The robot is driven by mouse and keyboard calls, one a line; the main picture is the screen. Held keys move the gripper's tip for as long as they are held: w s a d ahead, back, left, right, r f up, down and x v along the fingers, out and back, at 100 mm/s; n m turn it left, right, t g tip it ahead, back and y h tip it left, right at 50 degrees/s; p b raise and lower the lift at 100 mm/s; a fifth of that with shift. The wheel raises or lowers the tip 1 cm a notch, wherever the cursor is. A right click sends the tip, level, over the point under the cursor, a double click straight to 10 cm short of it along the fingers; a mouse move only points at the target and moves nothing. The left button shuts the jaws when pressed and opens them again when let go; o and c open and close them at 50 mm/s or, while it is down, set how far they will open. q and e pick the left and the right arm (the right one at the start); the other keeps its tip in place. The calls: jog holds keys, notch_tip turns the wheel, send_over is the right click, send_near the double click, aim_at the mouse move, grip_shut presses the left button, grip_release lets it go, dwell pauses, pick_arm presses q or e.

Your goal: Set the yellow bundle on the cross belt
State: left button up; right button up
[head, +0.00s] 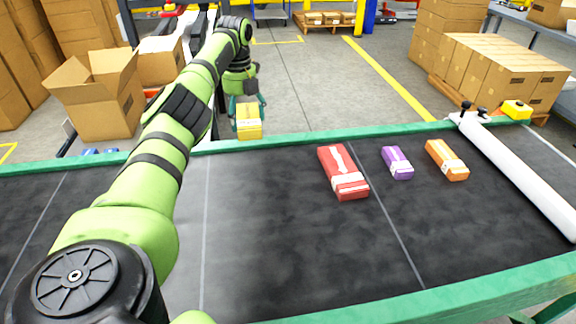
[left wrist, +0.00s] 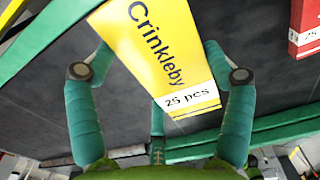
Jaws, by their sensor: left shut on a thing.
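The yellow bundle (head: 249,129) hangs from my left gripper (head: 247,100), at the far green rail of the belt in the head view. My left gripper is shut on it. In the left wrist view the yellow bundle (left wrist: 155,50) shows its printed face, "Crinkleby" and "25 pcs", between the green fingers. The black cross belt (head: 270,240) runs across the front. A red bundle (head: 343,173), a purple bundle (head: 397,162) and an orange bundle (head: 447,160) lie on its right part. My right gripper is not in view.
A green rail (head: 290,137) borders the belt's far edge. A white roller bar (head: 515,175) crosses the belt at right, with a yellow box (head: 516,109) by its far end. The belt left of the red bundle is bare. An open carton (head: 98,95) stands beyond at left.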

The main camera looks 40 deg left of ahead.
aim_at(245, 115)
pick_arm(q)
notch_tip(245, 115, down, 2)
jog(key=shift+w+a+f+b, duration=0.1)
jog(key=shift+b, duration=0.25)
jog(key=shift+a+f, duration=0.1)
jog(key=shift+f, duration=0.15)
jog(key=shift+w+d+f, duration=0.2)
jog(key=shift+d, duration=0.05)
jog(key=w+d+f, duration=0.1)
jog(key=d+f, duration=0.1)
jog(key=d, duration=0.1)
jog(key=w+d+f, duration=0.1)
jog(key=d+f, duration=0.1)
jog(key=d, duration=0.2)
jog(key=w+d+f+p, duration=0.1)
jog(key=d+f, duration=0.1)
jog(key=d, duration=0.1)
jog(key=shift+w+d+f, duration=0.1)
jog(key=shift+w+d, duration=0.15)
jog(key=shift+d, duration=0.05)
notch_tip(245, 115, down, 3)
jog(key=shift+f+p, duration=0.15)
jog(key=shift+p, duration=0.3)
jog(key=shift+f, duration=0.4)
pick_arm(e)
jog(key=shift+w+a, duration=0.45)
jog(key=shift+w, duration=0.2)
pick_arm(q)
jog(key=shift+f, duration=0.1)
jog(key=o, duration=1.2)
